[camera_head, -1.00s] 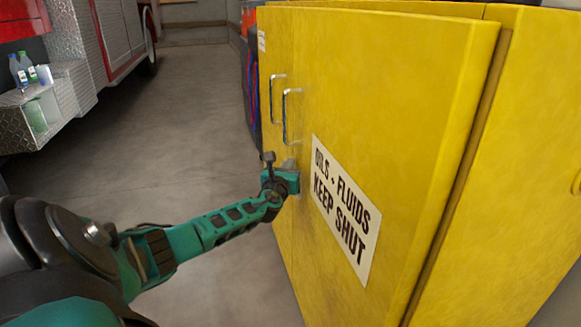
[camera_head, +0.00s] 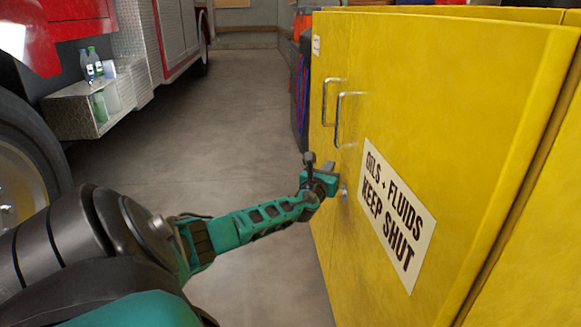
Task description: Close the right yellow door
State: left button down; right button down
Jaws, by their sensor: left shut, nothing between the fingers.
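The right yellow door (camera_head: 450,110) stands at the right of the head view, seen at an angle. It bears a white "OILS + FLUIDS KEEP SHUT" sign (camera_head: 397,213), a metal handle (camera_head: 338,122) and a small round lock (camera_head: 344,191). It looks nearly in line with the left door (camera_head: 321,70), which has its own handle (camera_head: 326,100). A dark seam runs along its right edge; I cannot tell if it is fully shut. My left gripper (camera_head: 331,176) is shut and empty, just left of the lock, below the handles. My right gripper is out of view.
The yellow cabinet's side (camera_head: 535,240) fills the lower right. A red truck with a metal step box (camera_head: 100,105) holding bottles stands at the left, its wheel (camera_head: 25,180) close by. The grey floor (camera_head: 235,110) between is clear.

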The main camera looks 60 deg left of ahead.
pick_arm(q)
jog(key=s+a, duration=0.5)
jog(key=s, duration=0.4)
jog(key=shift+s+a+p, duration=0.15)
jog(key=shift+s+p, duration=0.25)
jog(key=shift+f, duration=0.15)
